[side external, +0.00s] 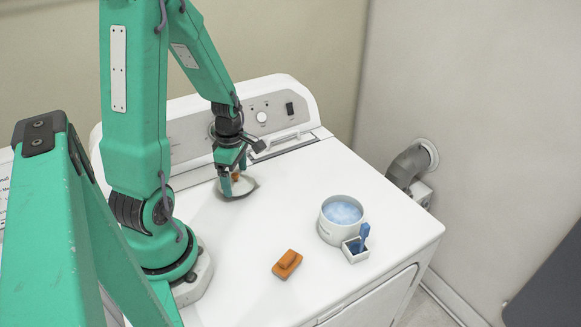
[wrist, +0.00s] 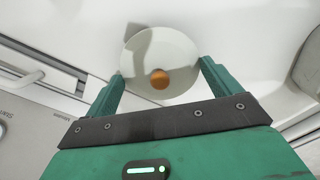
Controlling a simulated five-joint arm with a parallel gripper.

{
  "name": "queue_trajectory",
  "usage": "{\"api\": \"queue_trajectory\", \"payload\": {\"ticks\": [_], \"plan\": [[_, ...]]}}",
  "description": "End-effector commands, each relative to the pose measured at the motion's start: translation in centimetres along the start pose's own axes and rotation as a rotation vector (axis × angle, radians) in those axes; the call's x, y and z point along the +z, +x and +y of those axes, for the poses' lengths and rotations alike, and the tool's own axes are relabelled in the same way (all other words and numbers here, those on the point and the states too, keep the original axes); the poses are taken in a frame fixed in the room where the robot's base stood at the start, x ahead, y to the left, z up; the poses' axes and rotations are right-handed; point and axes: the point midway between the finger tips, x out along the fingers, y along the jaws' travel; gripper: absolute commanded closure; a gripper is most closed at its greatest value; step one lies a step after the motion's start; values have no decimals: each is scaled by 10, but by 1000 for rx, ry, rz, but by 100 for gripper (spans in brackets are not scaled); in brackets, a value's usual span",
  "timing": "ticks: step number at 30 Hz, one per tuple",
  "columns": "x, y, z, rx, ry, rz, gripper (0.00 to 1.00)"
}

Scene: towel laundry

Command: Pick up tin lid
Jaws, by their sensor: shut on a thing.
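The tin lid (side external: 241,187) is a pale round disc with an orange-brown knob at its centre. It is at the back left of the white washer top, near the control panel. In the wrist view the lid (wrist: 160,48) sits between my two green fingers, with the knob facing the camera. My gripper (side external: 235,179) is shut on the lid, with a finger at either side of its rim; the wrist view shows the gripper (wrist: 160,69) too. A grey shadow lies beside the lid. I cannot tell whether it is clear of the surface.
A round white tub (side external: 327,229) of pale blue contents stands at the right. A small white box (side external: 350,256) holding a blue-handled item (side external: 362,236) touches or nearly touches it. An orange-brown block (side external: 287,264) lies near the front. The washer top's middle is clear; the control panel (side external: 270,107) rises behind.

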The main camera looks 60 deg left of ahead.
Motion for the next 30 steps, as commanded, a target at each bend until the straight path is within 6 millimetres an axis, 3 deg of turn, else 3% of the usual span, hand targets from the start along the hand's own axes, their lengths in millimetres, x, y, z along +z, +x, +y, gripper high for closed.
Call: {"api": "queue_trajectory", "payload": {"ticks": [5,21,30], "plan": [[0,-19,1,4,0,-1,34],[61,-65,-47,3,6,-1,34],[84,-82,-65,2,3,-1,34]]}}
